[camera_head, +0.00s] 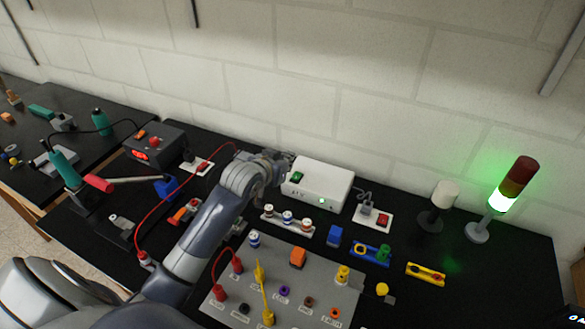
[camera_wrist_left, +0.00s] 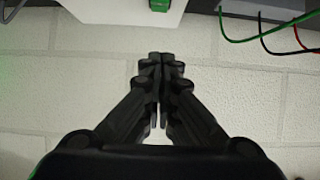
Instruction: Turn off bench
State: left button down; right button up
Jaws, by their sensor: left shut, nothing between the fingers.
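A white power supply box (camera_head: 318,184) stands at the back of the black bench, against the wall. A green rocker switch (camera_head: 297,177) is on its left front, and a small green light glows lower on its front. The green switch also shows at the top of the left wrist view (camera_wrist_left: 160,5). My left gripper (camera_head: 286,162) is at the box's upper left corner. In the left wrist view its fingers (camera_wrist_left: 160,62) are shut together and empty, pointing at the wall; contact with the box cannot be told. My right gripper is out of view.
A signal tower (camera_head: 505,198) glows green at the right. A white socket with a red switch (camera_head: 374,217) is right of the box. Fuse holders and a grey panel (camera_head: 320,262) with plugs stand in front. A dark box with a red display (camera_head: 155,146) is at left.

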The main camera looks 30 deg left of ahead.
pick_arm(q)
jog(key=p, duration=0.1)
send_over(294, 178)
jog(key=f, duration=0.2)
jog(key=shift+w+a+f, duration=0.2)
jog(key=shift+w+f, duration=0.1)
jog(key=shift+s+d+f+p, duration=0.15)
jog(key=shift+f+p, duration=0.25)
jog(key=shift+f, duration=0.25)
jog(key=shift+s+a+f+p, duration=0.1)
jog(key=shift+f+p, duration=0.25)
jog(key=shift+f, duration=0.25)
jog(key=shift+s+f, duration=0.3)
jog(key=shift+f, duration=0.55)
